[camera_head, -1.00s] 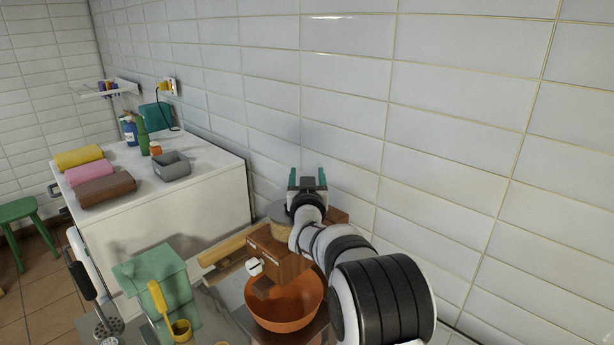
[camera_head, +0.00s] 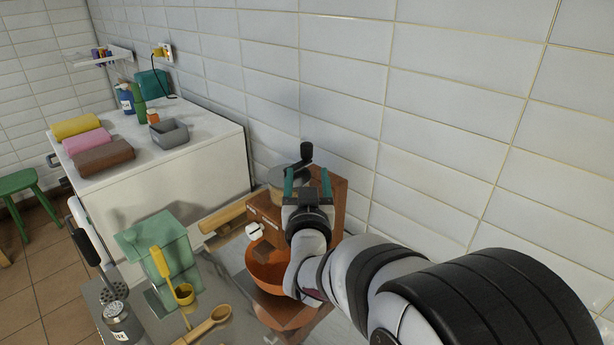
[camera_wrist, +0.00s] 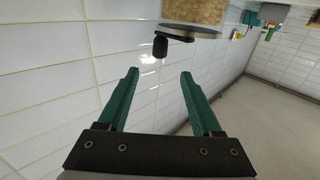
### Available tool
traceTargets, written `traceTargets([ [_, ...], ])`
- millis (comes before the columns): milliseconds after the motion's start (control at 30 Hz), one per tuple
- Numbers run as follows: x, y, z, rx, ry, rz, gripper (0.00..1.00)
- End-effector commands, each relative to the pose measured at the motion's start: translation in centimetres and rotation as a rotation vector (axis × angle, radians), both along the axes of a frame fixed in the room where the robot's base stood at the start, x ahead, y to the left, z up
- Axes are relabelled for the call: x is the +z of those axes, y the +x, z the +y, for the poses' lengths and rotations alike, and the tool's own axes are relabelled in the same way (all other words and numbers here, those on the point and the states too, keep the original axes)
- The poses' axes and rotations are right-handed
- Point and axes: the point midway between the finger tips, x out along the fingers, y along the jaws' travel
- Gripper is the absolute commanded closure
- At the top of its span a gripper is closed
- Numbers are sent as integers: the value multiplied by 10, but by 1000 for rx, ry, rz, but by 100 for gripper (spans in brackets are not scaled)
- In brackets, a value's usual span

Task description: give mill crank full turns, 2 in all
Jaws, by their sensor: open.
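The mill is a brown wooden box (camera_head: 339,195) with a round grey top (camera_head: 285,178), beside the tiled wall. Its crank has a dark upright knob (camera_head: 306,152), which stands just beyond my fingertips in the head view. My gripper (camera_head: 307,182) is open and empty, with its teal fingers pointing toward the crank. In the wrist view, the black knob (camera_wrist: 160,47) hangs from the crank arm beside the grey disc (camera_wrist: 192,31). It lies ahead of the gap between my open fingers (camera_wrist: 159,75), apart from them. My gripper and arm hide part of the mill.
An orange bowl (camera_head: 267,265) sits in front of the mill, partly behind my arm. A green box-shaped device (camera_head: 155,248), a yellow scoop (camera_head: 184,293) and a wooden spoon (camera_head: 208,324) are to the left. The tiled wall (camera_head: 440,150) is close on the right.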

Motion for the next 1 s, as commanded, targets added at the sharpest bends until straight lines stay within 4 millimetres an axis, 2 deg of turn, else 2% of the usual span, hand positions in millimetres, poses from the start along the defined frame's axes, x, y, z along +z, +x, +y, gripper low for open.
traceTargets([
  [333,1,-2,-2,7,2,-5,34],
  [500,9,8,-27,165,17,-42,34],
  [600,4,6,-38,258,28,-18,34],
  [700,-1,6,-40,304,33,4,34],
  [833,-2,28,-31,313,34,7,34],
  [1000,-3,77,-16,312,34,7,34],
])
